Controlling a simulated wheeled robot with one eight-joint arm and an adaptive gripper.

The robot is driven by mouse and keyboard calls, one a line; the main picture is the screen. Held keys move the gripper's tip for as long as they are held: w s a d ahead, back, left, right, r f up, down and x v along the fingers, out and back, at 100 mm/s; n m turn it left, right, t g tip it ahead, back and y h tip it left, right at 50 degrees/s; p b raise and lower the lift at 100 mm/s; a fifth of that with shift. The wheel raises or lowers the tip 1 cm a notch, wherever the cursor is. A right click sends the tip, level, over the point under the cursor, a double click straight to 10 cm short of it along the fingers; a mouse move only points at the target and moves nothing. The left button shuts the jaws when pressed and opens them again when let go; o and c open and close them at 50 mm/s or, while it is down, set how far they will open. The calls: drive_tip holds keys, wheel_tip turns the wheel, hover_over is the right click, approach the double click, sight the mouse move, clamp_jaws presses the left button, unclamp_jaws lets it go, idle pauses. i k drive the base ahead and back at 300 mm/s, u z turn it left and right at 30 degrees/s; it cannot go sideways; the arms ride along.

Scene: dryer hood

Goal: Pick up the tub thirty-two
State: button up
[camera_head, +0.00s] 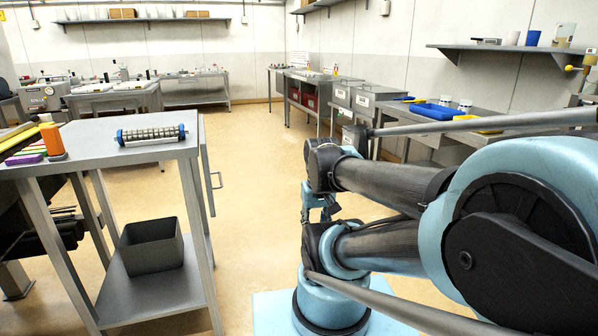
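Two small white tubs with dark tops stand side by side on the right-hand bench, the left one (445,101) and the right one (465,105). They are just behind a blue tray. No number is readable on either, so I cannot tell which, if any, is tub thirty-two. My folded arm fills the right foreground and hides part of the bench. The fingers of my gripper do not show, nor does anything held in them.
The blue tray (436,111) lies on the right bench. A grey metal cart (75,140) stands at near left, with a roller (152,134) and an orange spool (53,141) on top and a grey bin (151,246) below. The tan floor (240,150) between is clear.

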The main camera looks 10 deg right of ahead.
sight(465, 106)
drive_tip(key=z, duration=0.45)
drive_tip(key=i, duration=1)
drive_tip(key=z, duration=1.15)
drive_tip(key=i, duration=0.8)
drive_tip(key=z, duration=0.45)
